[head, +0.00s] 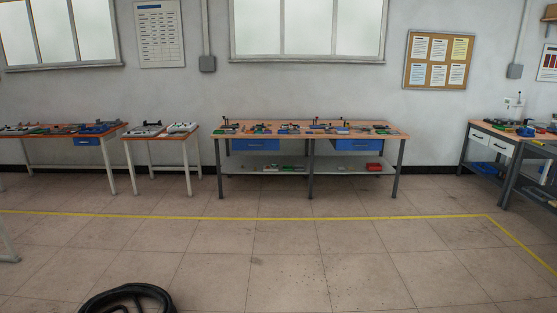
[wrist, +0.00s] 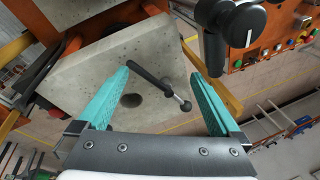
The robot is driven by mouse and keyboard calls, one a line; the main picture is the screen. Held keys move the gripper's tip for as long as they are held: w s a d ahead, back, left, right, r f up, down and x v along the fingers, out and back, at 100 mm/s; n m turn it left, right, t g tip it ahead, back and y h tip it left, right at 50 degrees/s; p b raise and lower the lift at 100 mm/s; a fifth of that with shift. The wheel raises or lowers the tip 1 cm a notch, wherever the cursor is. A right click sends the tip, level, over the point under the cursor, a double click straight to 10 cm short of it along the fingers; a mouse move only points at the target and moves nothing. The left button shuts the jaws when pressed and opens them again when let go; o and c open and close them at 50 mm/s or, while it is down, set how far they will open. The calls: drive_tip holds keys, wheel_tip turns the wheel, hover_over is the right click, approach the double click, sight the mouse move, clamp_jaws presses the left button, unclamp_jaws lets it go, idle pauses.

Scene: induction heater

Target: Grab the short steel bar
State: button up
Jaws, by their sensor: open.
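My gripper (wrist: 160,73) is open in the wrist view, its two teal fingers spread with nothing held between them. A dark rod with a bright metal section and a dark round end (wrist: 158,84) shows between the fingers, in front of a grey slab. I cannot tell whether it is the short steel bar or a lever. Several thin, pale bars (wrist: 285,118) show further off at the right, beyond the right finger. No steel bar can be made out in the head view, and my gripper does not show there.
The grey slab (wrist: 85,75) has a dark round hole. An orange panel (wrist: 285,30) with buttons and a black knob (wrist: 240,22) is at upper right.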

drive_tip(key=s+g, duration=0.1)
drive_tip(key=s+f+g, duration=0.1)
drive_tip(key=s, duration=0.1)
drive_tip(key=s+f+g, duration=0.1)
drive_tip(key=shift+s+d+f+m, duration=0.1)
drive_tip(key=shift+s+f+m, duration=0.05)
drive_tip(key=shift+s+m, duration=0.2)
drive_tip(key=c, duration=0.6)
drive_tip(key=shift+w, duration=0.1)
drive_tip(key=shift+w, duration=0.1)
